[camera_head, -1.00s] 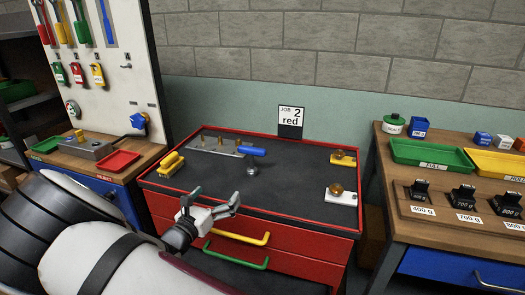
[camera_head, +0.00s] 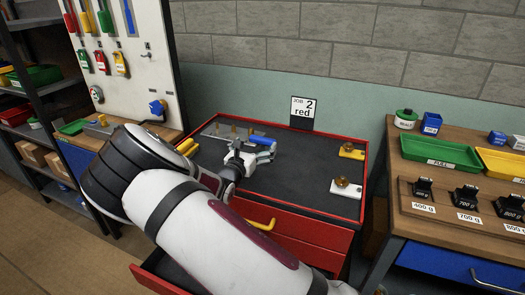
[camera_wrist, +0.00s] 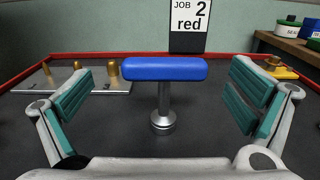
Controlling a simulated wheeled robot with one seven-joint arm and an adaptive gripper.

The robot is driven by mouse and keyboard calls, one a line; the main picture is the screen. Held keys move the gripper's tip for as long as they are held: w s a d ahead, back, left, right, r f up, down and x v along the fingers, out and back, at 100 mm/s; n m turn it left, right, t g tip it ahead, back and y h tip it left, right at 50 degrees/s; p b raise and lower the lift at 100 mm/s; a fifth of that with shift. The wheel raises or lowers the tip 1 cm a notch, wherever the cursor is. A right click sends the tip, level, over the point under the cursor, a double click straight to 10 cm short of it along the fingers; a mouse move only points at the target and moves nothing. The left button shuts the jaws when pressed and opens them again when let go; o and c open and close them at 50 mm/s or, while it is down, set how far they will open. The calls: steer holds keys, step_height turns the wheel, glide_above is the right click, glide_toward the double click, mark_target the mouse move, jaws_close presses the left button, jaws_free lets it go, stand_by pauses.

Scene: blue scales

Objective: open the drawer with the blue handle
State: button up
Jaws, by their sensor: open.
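A blue bar on a silver post (camera_wrist: 165,70) stands on the dark top of the red cabinet. In the head view the blue bar (camera_head: 261,140) is partly hidden by my gripper (camera_head: 263,152). In the wrist view my gripper (camera_wrist: 163,88) is open, with one teal-padded finger to each side of the bar and gaps between; it does not visibly touch it. On the red cabinet, a drawer with a yellow handle (camera_head: 261,224) is partly hidden by my arm. A lower red drawer (camera_head: 150,279) stands out open at bottom left; its handle is hidden. I see no drawer with a blue handle.
A metal plate with brass knobs (camera_wrist: 72,82) lies left of the bar. Two brass-knobbed pieces, yellow (camera_head: 351,152) and white (camera_head: 346,187), lie at the right. A blue drawer (camera_head: 456,268) with a silver handle is under the right bench.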

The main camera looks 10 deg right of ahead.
mark_target(261, 140)
steer(key=x, duration=0.4)
steer(key=shift+d+f, duration=0.1)
steer(key=shift+d, duration=0.15)
steer(key=shift+w+d, duration=0.25)
steer(key=shift+w, duration=0.15)
steer(key=c, duration=1.5)
